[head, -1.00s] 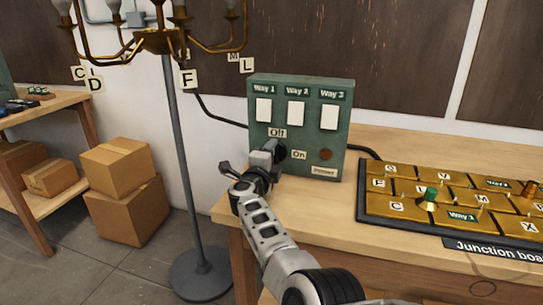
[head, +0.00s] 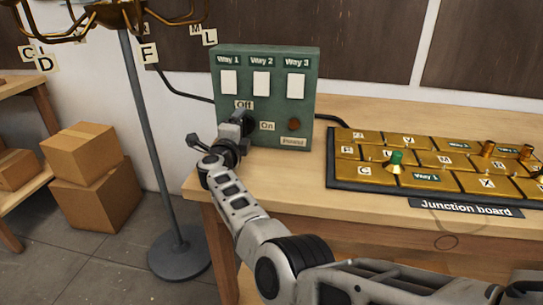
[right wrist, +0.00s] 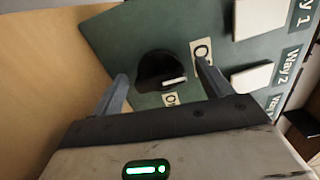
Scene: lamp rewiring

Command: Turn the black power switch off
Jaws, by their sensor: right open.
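The black power switch (right wrist: 153,67) is a round knob with a white pointer mark, low on a green box (head: 223,107). My right gripper (right wrist: 161,71) is open, with one finger on each side of the knob. Contact cannot be made out. In the head view the gripper (head: 236,130) hides most of the knob. My left gripper is out of view.
Three white rocker switches, including Way 2 (head: 262,83), sit above the knob. The gold-tiled junction board (head: 336,168) lies to the right on the wooden table (head: 420,110). A lamp stand (head: 150,140) and cardboard boxes (head: 95,190) stand at left.

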